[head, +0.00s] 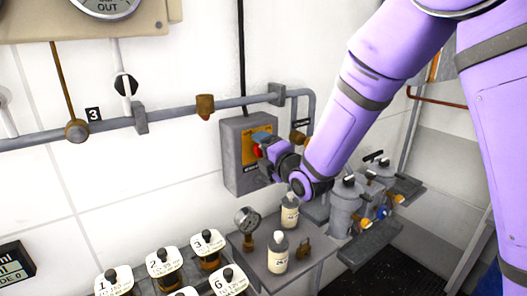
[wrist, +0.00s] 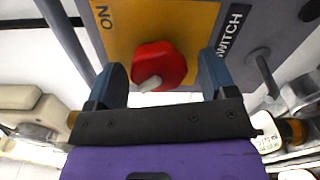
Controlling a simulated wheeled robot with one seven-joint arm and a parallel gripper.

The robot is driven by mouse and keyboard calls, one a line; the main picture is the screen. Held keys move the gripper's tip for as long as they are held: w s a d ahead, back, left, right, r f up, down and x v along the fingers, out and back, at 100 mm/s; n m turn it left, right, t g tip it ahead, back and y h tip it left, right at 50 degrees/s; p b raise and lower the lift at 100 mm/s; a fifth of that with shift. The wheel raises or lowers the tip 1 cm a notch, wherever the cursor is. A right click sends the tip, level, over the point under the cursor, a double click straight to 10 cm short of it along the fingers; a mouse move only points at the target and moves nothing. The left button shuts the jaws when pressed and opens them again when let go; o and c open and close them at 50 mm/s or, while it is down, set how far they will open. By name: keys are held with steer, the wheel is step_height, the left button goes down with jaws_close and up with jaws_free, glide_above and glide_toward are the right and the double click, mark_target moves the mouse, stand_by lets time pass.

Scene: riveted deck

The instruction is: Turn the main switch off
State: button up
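The main switch is a grey box (head: 236,178) on the white wall, with an orange plate (wrist: 195,22) on its front. A red knob (wrist: 160,62) sits on the plate; its pale pointer aims toward the lower left in the wrist view. The word ON is at that view's upper left and SWITCH runs along the right. My gripper (wrist: 162,68) is open, one blue finger on each side of the knob, with visible gaps. In the head view my gripper (head: 266,146) is at the box front and partly covers the red knob (head: 256,152).
A grey pipe (head: 180,112) runs along the wall above and left of the box. Below are a shelf with a gauge (head: 247,219), two bottles (head: 278,256) and a padlock (head: 304,248). Numbered valves stand at lower left, and grey canisters (head: 346,205) at right.

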steer(key=shift+s, duration=0.1)
steer(key=v, duration=1)
steer(key=shift+s+d, duration=0.2)
steer(key=shift+d, duration=0.05)
steer(key=shift+d+r, duration=0.1)
